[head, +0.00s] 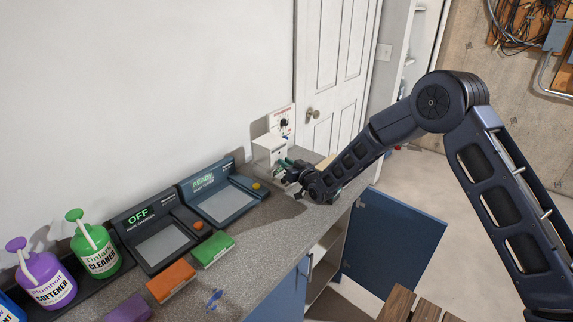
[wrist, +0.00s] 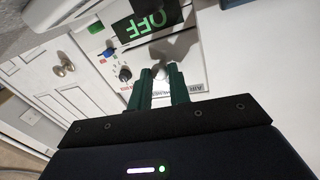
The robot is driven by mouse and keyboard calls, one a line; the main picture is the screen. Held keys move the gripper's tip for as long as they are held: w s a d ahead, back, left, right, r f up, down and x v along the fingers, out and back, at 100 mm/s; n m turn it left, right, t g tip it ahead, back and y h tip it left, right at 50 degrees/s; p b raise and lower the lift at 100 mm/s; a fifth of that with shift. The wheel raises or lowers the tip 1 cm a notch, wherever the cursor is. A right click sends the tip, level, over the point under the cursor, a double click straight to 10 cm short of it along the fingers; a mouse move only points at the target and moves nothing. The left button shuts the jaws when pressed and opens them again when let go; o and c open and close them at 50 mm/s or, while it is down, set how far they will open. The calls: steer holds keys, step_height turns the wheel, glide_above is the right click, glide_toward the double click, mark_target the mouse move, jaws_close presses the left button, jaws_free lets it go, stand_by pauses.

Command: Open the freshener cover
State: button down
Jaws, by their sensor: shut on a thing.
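The freshener is a white unit (head: 268,152) at the far end of the counter, against the wall. In the wrist view its white face (wrist: 112,62) has a lit green OFF display (wrist: 145,24) and a black dial (wrist: 125,73). My gripper (head: 287,168) is at the unit's front. In the wrist view, the green fingers of my gripper (wrist: 161,72) are close together around a small pale knob-like part (wrist: 160,66). I cannot tell whether this part belongs to the cover. The fingers hide part of the face and its lettering.
Two consoles, one reading OFF (head: 160,240) and one reading READY (head: 222,193), stand along the counter (head: 275,215). A blue cabinet door (head: 393,240) hangs open below. A white door (head: 330,80) is behind.

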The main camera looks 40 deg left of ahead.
mark_target(273, 142)
steer(key=shift+r, duration=0.15)
steer(key=shift+a+r+h, duration=0.2)
steer(key=shift+r+h, duration=0.25)
steer(key=shift+r, duration=0.15)
steer(key=shift+a+r+h, duration=0.15)
steer(key=shift+r+h, duration=0.3)
steer(key=shift+r, duration=0.1)
steer(key=a+r+h, duration=0.1)
steer(key=r, duration=0.1)
steer(key=a+r+n+h, duration=0.1)
steer(key=a+r+h, duration=0.2)
steer(key=r+h, duration=0.1)
steer(key=shift+a+g, duration=0.25)
steer(key=shift+g, duration=0.15)
steer(key=shift+a+r+n+h, duration=0.15)
steer(key=shift+a+r+h, duration=0.2)
steer(key=shift+a+h, duration=0.25)
steer(key=shift+a+r+n+h, duration=0.15)
steer(key=shift+a+r+h, duration=0.2)
steer(key=shift+a+h, duration=0.2)
steer(key=shift+a+r, duration=0.4)
steer(key=shift+a, duration=0.45)
steer(key=a+r, duration=0.1)
steer(key=a, duration=0.8)
steer(key=shift+a, duration=0.25)
steer(key=c, duration=2)
jaws_free()
steer(key=o, duration=0.7)
steer(key=shift+f, duration=0.2)
